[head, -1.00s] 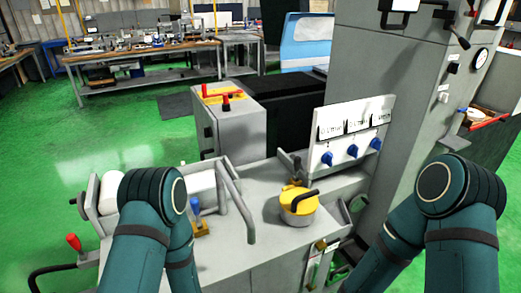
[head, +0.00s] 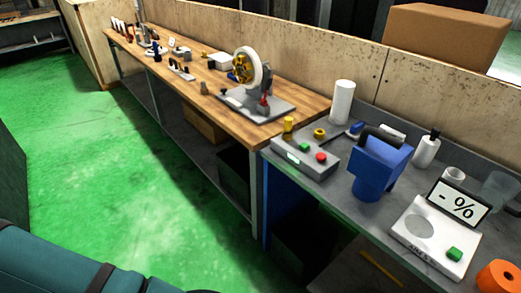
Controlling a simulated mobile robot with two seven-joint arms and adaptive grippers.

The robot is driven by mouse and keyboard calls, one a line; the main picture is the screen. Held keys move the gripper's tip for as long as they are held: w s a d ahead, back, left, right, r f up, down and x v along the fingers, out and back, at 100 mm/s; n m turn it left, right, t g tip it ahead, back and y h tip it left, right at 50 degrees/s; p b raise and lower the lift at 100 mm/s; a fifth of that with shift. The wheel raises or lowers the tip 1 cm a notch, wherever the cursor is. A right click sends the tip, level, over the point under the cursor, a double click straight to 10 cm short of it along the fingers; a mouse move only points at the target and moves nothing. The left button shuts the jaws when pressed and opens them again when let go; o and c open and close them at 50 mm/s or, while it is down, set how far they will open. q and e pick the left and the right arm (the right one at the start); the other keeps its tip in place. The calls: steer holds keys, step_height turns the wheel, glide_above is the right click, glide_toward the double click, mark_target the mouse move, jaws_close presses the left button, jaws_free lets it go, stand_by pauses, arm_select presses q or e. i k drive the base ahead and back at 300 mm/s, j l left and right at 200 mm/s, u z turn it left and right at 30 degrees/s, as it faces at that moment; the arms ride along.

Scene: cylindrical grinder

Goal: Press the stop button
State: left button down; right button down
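A grey control box (head: 300,157) sits on the grey bench top in the head view, right of centre. It carries a red button (head: 321,156), a green button (head: 304,147) and a small pale display on its front. No lettering on the red button can be read, so I cannot tell whether it is the stop button. Neither of my grippers is in view. Only a teal part of my own arm shows at the bottom left, well apart from the box.
A blue handled container (head: 377,168) stands right of the box, with a scale (head: 434,238) bearing a green button beyond it. A wooden bench (head: 206,76) with a wheel fixture runs to the upper left. Green floor (head: 110,160) is open in front.

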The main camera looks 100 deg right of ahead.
mark_target(321, 157)
steer(key=z, duration=3.75)
